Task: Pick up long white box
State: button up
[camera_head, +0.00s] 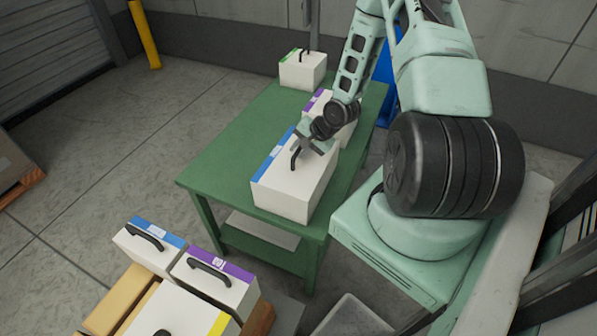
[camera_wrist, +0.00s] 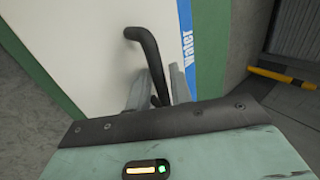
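The long white box (camera_head: 293,187) with a blue stripe lies on the green table in the head view. In the wrist view the white box (camera_wrist: 85,50) fills the upper left, with "Water" lettering on its blue stripe. Its black handle (camera_wrist: 143,42) stands up from the top; the handle also shows in the head view (camera_head: 295,160). My gripper (camera_wrist: 160,88) is at the handle, one grey finger on each side of it. The fingers look apart, with the handle between them. In the head view my gripper (camera_head: 308,143) is just above the box top.
A purple-striped white box (camera_head: 318,101) stands behind on the green table (camera_head: 225,150), close to my arm. A green-striped box (camera_head: 302,70) is at the far end. More handled boxes (camera_head: 150,247) stand at lower left. The table's left side is clear.

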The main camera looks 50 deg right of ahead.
jog(key=shift+f, duration=0.1)
jog(key=shift+c, duration=0.2)
grip_shut()
dwell(1.1)
jog(key=shift+w, duration=0.1)
